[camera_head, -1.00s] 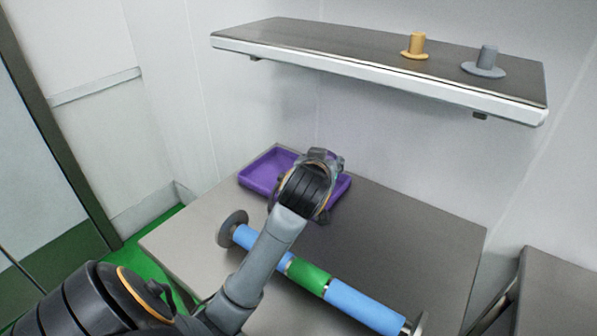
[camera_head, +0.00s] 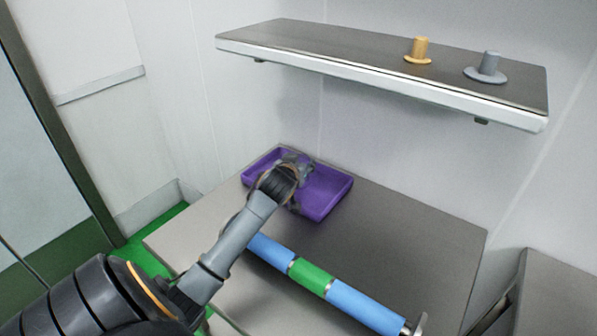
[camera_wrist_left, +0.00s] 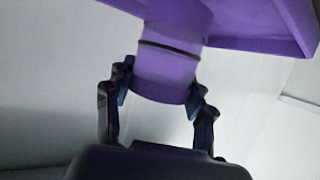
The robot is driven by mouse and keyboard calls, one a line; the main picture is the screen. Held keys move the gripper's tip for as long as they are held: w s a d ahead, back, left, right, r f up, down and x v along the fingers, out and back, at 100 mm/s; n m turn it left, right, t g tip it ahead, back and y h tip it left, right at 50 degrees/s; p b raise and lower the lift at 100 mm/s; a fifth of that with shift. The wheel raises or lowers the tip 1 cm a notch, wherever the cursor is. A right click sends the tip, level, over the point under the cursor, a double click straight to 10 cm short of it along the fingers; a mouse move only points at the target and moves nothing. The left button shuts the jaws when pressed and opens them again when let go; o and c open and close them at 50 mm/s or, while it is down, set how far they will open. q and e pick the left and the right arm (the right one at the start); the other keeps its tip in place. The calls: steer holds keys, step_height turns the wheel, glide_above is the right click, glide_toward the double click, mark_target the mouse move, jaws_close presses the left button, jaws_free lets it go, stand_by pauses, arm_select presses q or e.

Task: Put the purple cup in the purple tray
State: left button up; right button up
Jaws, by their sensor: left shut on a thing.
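The purple tray (camera_head: 328,203) lies on the table towards its back left corner. My left gripper (camera_head: 296,163) is over the left part of the tray and covers some of it. In the left wrist view my left gripper (camera_wrist_left: 158,98) is shut on the purple cup (camera_wrist_left: 168,72), with one finger on each side. The tray (camera_wrist_left: 262,22) fills the top of that view, at the cup's far end; I cannot tell whether they touch. The cup is hidden behind the gripper in the head view. My right gripper is not in view.
The table right of the tray is clear.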

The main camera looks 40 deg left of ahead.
arm_select(q)
steer(key=shift+a+f, duration=0.1)
steer(key=shift+f, duration=1.55)
steer(key=shift+f, duration=0.1)
steer(key=o, duration=1)
steer(key=shift+p, duration=0.3)
steer(key=v, duration=1.2)
steer(key=shift+b, duration=0.3)
